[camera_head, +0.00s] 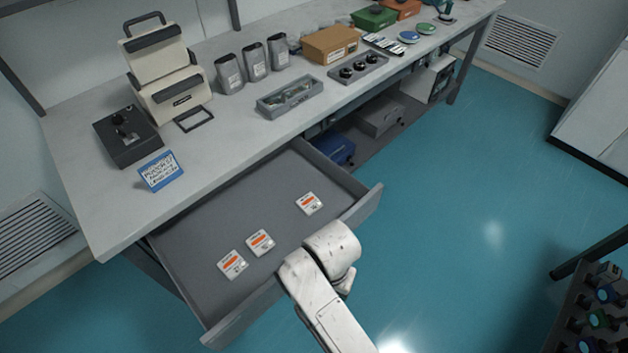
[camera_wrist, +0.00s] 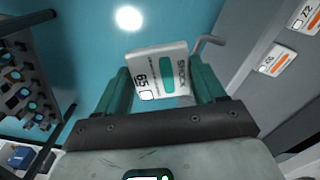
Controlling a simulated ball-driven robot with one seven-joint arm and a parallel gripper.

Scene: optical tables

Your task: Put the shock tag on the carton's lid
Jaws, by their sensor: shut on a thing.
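A white shock tag (camera_wrist: 157,72) with a teal bar and the marking "65" shows in the wrist view. My gripper (camera_wrist: 163,76) is shut on it, with a teal finger at each side. The tag is held clear of the drawer, with blue floor behind it. In the head view my arm hides the gripper and the held tag. A brown carton (camera_head: 331,42) with a label on its side sits on the table at the upper middle, well beyond my arm. Its top looks closed.
An open grey drawer (camera_head: 190,243) holds three orange-barred tags (camera_head: 260,242). The table (camera_head: 100,215) bears a blue sign (camera_head: 161,171), a cream case (camera_head: 172,92), grey pouches (camera_head: 254,60), a grey tray (camera_head: 290,96) and a holder with black knobs (camera_head: 358,69). Open floor lies right.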

